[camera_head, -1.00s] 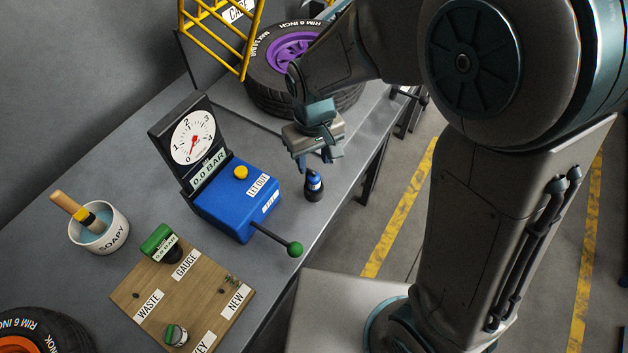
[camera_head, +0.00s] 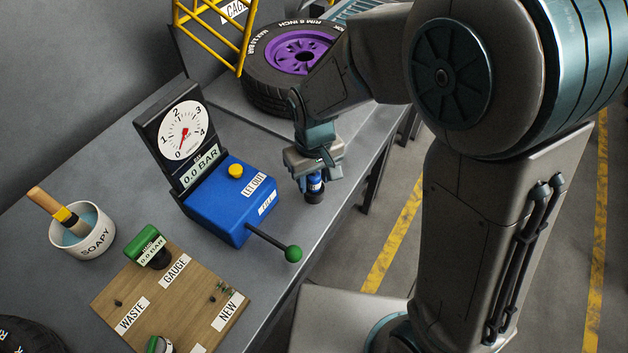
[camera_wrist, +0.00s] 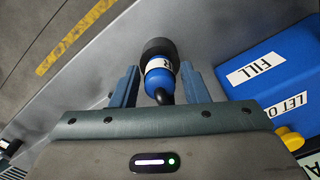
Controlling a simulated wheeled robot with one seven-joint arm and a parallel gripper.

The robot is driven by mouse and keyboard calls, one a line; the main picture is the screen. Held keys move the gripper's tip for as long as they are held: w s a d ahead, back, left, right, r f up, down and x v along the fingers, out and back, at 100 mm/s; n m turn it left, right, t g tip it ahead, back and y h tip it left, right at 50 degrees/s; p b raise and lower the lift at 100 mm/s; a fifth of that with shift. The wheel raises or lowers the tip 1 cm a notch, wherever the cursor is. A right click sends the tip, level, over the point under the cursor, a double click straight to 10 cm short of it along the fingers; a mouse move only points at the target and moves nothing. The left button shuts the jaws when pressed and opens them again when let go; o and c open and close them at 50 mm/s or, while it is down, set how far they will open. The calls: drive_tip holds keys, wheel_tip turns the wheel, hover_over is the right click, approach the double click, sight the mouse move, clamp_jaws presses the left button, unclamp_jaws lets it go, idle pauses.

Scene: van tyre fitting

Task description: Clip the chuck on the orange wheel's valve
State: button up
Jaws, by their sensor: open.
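The chuck (camera_head: 315,186) is a small blue and black piece standing on the grey bench beside the blue inflator box. In the wrist view the chuck (camera_wrist: 160,72) sits between the two fingers, with a gap on each side. My gripper (camera_head: 314,180) is open around it, pointing down. In the wrist view my gripper (camera_wrist: 160,88) shows both fingers apart. The orange wheel (camera_head: 28,338) is at the bottom left corner; only part of its black tyre shows, and its rim and valve are out of view.
The blue inflator box (camera_head: 232,205) has a dial and a green-knobbed lever (camera_head: 293,254). A purple-rimmed wheel (camera_head: 300,55) lies behind, near a yellow cage (camera_head: 215,30).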

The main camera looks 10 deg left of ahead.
drive_tip(key=c, duration=0.9)
